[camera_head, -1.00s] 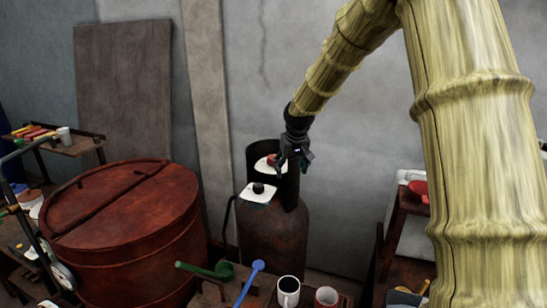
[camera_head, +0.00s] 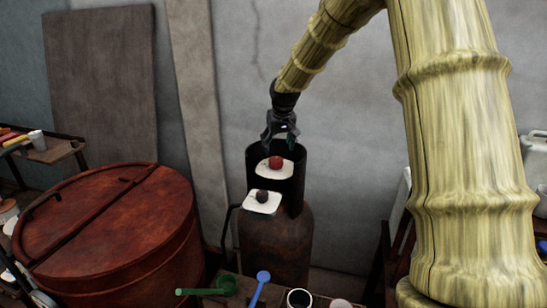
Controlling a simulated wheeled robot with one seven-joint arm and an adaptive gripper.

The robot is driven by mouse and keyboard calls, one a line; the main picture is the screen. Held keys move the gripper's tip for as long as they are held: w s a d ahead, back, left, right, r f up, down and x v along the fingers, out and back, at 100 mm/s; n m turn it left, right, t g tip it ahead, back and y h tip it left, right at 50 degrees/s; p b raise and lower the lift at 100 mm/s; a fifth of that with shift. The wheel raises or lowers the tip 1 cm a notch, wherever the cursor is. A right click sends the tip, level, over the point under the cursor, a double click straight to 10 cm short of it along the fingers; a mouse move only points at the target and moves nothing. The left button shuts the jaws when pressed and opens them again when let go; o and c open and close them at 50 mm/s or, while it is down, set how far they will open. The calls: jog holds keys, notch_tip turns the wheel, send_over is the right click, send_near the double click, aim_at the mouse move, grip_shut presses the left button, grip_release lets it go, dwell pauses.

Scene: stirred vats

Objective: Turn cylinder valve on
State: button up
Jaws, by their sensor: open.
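The gas cylinder (camera_head: 275,245) is a dark rusty tank standing upright by the wall, with a dark open collar (camera_head: 293,190) on top. A red round knob (camera_head: 276,162) sits on a white plate inside the collar. A smaller dark knob (camera_head: 262,196) sits on a second white plate (camera_head: 262,207) at the front of the collar. Which knob is the cylinder valve I cannot tell. My gripper (camera_head: 281,146) is dark, points down and is open and empty. It appears just above and behind the red knob; whether it touches it I cannot tell.
A large red lidded vat (camera_head: 110,225) stands left of the cylinder. A green ladle (camera_head: 220,287), a blue ladle (camera_head: 261,280) and a white mug (camera_head: 299,299) lie in front. A side table (camera_head: 50,150) is at far left. The grey wall is close behind.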

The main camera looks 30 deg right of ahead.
aim_at(276, 158)
jog(key=p+x, duration=0.1)
jog(key=x, duration=0.3)
jog(key=shift+w+d+f, duration=0.15)
jog(key=shift+w+f, duration=0.05)
jog(key=shift+w, duration=0.05)
jog(key=shift+p+x, duration=0.65)
jog(key=shift+x, duration=0.1)
jog(key=shift+p+x, duration=0.4)
jog(key=shift+x, duration=0.95)
jog(key=shift+s, duration=0.1)
jog(key=c, duration=1)
